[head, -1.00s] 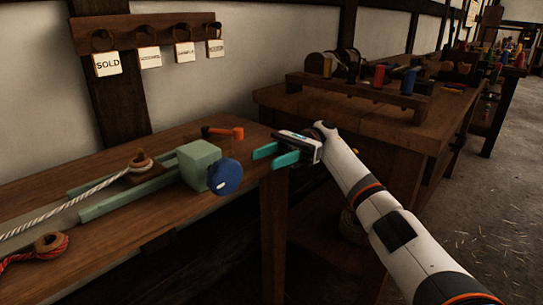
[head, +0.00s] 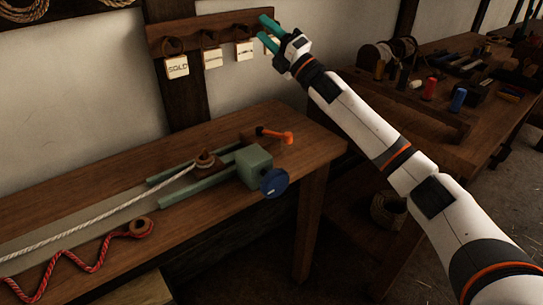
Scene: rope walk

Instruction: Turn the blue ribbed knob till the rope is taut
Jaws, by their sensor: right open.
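The blue knob (head: 274,183) sits on the front end of a pale green block (head: 253,164) on the bench. A white rope (head: 110,216) runs from a small wooden post (head: 205,161) behind the block to the left edge of the view. It looks nearly straight; I cannot tell how tight it is. My right gripper (head: 266,32) has teal fingers, is open and empty, and is up by the tag rack, well above and apart from the knob. My left gripper is not in view.
An orange-handled tool (head: 276,135) lies on the bench (head: 85,180) behind the block. A red rope (head: 88,252) zigzags along the front left. A wall rack (head: 185,30) holds several tags. Another table (head: 455,150) with spools stands at the right.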

